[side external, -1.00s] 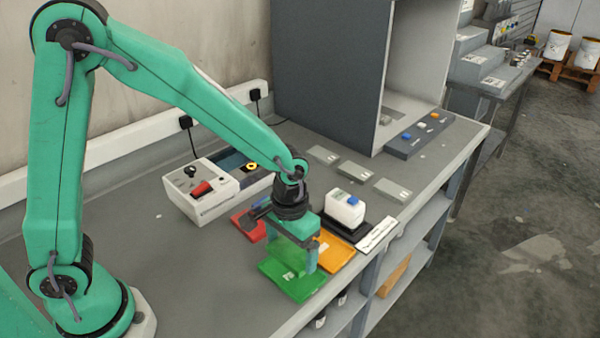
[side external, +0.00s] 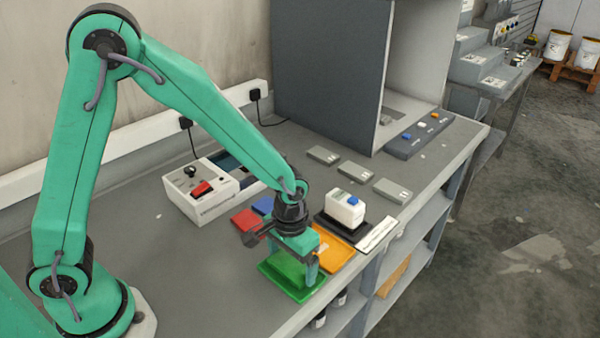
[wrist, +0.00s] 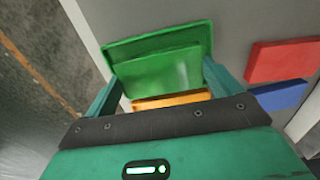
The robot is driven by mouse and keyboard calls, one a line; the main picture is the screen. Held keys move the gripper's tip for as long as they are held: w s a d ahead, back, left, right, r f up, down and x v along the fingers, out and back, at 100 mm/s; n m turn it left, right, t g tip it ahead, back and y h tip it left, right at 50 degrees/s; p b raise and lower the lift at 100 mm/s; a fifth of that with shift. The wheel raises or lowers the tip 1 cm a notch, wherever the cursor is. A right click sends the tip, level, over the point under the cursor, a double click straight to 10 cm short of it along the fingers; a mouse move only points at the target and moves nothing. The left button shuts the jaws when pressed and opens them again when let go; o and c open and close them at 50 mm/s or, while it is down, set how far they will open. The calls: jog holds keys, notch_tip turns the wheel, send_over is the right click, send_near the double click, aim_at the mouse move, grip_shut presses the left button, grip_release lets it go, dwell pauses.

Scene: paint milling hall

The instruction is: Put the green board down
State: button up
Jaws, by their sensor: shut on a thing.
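My gripper (side external: 291,268) points down over the green tray (side external: 309,289) at the front edge of the bench. It is shut on the green board (wrist: 165,72), which shows between the two fingers in the wrist view. The board is at the green tray (wrist: 118,47), with the tray's rim showing around its far side. I cannot tell whether the board touches the tray floor. In the side view my gripper partly hides the board.
An orange tray (side external: 340,250), a red plate (side external: 247,222) and a blue plate (side external: 263,205) lie close by. A white box with a red switch (side external: 201,195) stands left. Bench space at front left is clear.

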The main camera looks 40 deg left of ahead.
aim_at(291, 264)
jog(key=shift+f, duration=0.5)
jog(key=o, duration=0.7)
jog(key=shift+r, duration=0.1)
notch_tip(291, 264, up, 13)
dwell(0.5)
dwell(0.5)
